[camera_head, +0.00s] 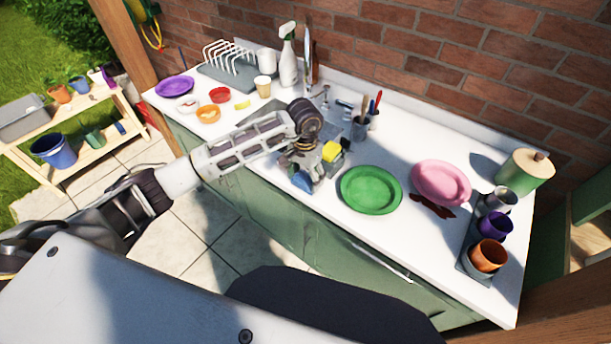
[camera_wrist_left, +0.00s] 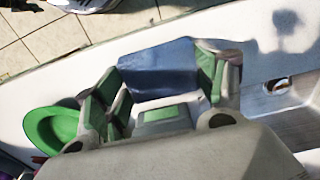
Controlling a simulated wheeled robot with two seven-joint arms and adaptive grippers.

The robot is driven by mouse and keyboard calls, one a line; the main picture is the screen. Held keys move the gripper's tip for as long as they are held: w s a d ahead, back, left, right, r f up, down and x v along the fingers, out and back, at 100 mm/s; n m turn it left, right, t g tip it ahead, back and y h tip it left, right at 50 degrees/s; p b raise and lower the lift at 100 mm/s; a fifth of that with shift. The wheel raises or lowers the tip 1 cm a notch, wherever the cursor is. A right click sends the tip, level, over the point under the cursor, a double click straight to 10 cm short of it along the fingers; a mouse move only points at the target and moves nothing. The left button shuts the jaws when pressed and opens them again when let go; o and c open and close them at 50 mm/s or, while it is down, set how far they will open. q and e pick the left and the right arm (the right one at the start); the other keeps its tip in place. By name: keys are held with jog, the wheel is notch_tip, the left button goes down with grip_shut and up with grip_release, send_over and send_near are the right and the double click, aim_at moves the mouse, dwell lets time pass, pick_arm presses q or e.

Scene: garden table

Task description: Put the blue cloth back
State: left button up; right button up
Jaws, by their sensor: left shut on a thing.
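The blue cloth (camera_wrist_left: 158,70) is between the fingers of my left gripper (camera_wrist_left: 160,95) in the left wrist view. My left gripper is shut on it. In the head view the cloth (camera_head: 302,181) shows as a small blue patch below my left gripper (camera_head: 300,168), at the front edge of the white counter (camera_head: 405,225). I cannot tell whether the cloth touches the counter. My right gripper is not in view.
A yellow sponge (camera_head: 331,152) is just right of the gripper. A green plate (camera_head: 371,189) and a pink plate (camera_head: 441,183) lie farther right, with a dark red spill (camera_head: 432,207) between them and the cup tray. A utensil cup (camera_head: 360,128) stands behind.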

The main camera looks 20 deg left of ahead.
aim_at(305, 178)
pick_arm(q)
jog(key=shift+f, duration=0.15)
jog(key=o, duration=0.8)
jog(key=shift+r, duration=0.2)
notch_tip(305, 178, up, 2)
jog(key=shift+r+b, duration=0.1)
jog(key=shift+b, duration=0.2)
notch_tip(305, 178, up, 10)
jog(key=shift+a+f+b, duration=0.1)
jog(key=shift+b, duration=0.8)
